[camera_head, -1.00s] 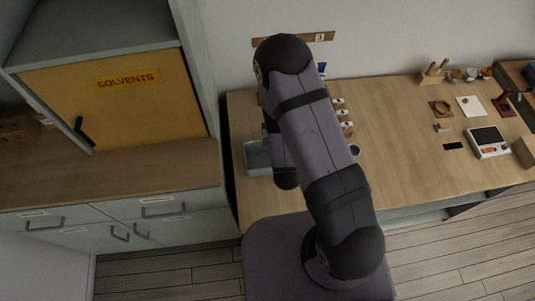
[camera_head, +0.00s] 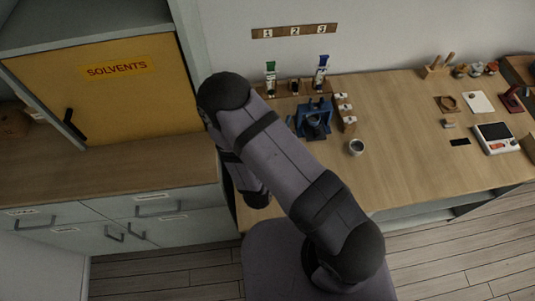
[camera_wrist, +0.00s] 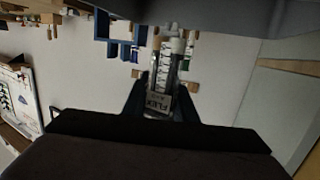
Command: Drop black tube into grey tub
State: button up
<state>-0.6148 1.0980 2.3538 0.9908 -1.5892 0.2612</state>
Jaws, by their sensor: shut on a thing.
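In the wrist view my gripper (camera_wrist: 161,92) is shut on a tube (camera_wrist: 160,104) with a pale label reading FLEX and dark printed marks; I take it for the black tube, though its colour is hard to judge. In the head view my arm hides the gripper and the held tube. The grey tub is hidden behind my arm now. A green-marked tube (camera_head: 270,78) and a blue-marked tube (camera_head: 321,72) stand at the wall, either side of a small dark item (camera_head: 295,87).
A blue stand (camera_head: 314,122) and a wooden block with white pieces (camera_head: 345,113) stand right of my arm. A grey cup (camera_head: 356,147) is in front of them. The yellow solvents cabinet (camera_head: 105,105) is at left. The bench's middle right is largely clear.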

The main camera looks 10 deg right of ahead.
jog(key=shift+f+b, duration=2)
jog(key=shift+f, duration=0.7)
jog(key=o, duration=1.1)
jog(key=shift+r, duration=0.1)
jog(key=shift+r+b, duration=0.4)
jog(key=shift+r, duration=4.55)
